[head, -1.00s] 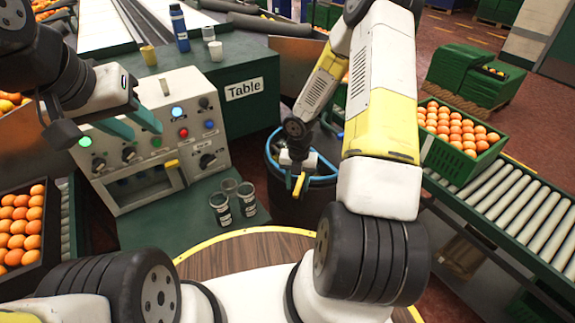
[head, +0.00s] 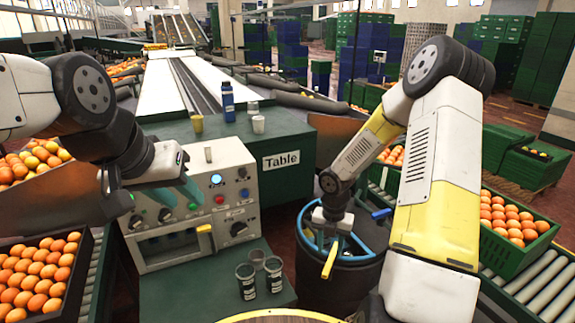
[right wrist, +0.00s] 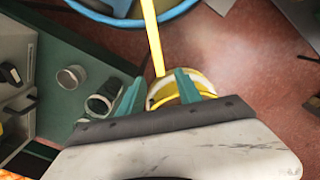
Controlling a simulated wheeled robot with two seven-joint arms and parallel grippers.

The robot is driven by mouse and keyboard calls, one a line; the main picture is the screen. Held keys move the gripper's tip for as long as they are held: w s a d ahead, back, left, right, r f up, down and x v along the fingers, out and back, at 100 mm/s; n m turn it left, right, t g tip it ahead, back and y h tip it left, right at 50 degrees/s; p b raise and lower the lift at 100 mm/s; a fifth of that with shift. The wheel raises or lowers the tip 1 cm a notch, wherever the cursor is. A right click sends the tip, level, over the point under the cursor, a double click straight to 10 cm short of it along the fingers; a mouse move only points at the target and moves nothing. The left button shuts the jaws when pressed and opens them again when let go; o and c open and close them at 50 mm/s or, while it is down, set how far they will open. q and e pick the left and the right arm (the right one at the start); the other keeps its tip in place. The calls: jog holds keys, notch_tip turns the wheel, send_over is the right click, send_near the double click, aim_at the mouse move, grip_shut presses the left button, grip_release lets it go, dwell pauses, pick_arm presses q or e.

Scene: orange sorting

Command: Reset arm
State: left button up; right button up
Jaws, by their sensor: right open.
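My left gripper (head: 182,197) has teal fingers apart with nothing seen between them. It hangs in front of the upper part of the grey control box (head: 190,215) at the left. My right arm reaches down from the right, and its gripper (head: 330,228) is low over the dark barrel (head: 345,275) with the blue rim. In the right wrist view, the right gripper (right wrist: 157,82) has its two teal fingers apart. A yellow bar (right wrist: 152,40) and a yellow rounded part show beyond and between them; whether they touch the fingers I cannot tell.
Several dark cups (head: 246,280) stand on the green ledge before the control box. A blue bottle (head: 228,102) and small cups stand on the table (head: 285,140). Crates of oranges flank me: a black crate (head: 75,265) left, a green crate (head: 510,255) right on rollers.

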jog(key=s+r+m+t+h, duration=0.1)
jog(key=s+r+m, duration=0.2)
jog(key=r+m, duration=0.55)
jog(key=s+r+m+t, duration=0.15)
jog(key=r+m, duration=0.45)
jog(key=r, duration=0.6)
jog(key=s+a+r+m+t+y, duration=0.1)
jog(key=s+a+r+m, duration=0.1)
jog(key=s+r+m, duration=0.4)
jog(key=s+a+r+m+t+y, duration=0.2)
jog(key=s+r+m, duration=0.5)
jog(key=s+m, duration=0.1)
jog(key=shift+a+m, duration=0.25)
jog(key=shift+m, duration=0.6)
jog(key=shift+t, duration=0.25)
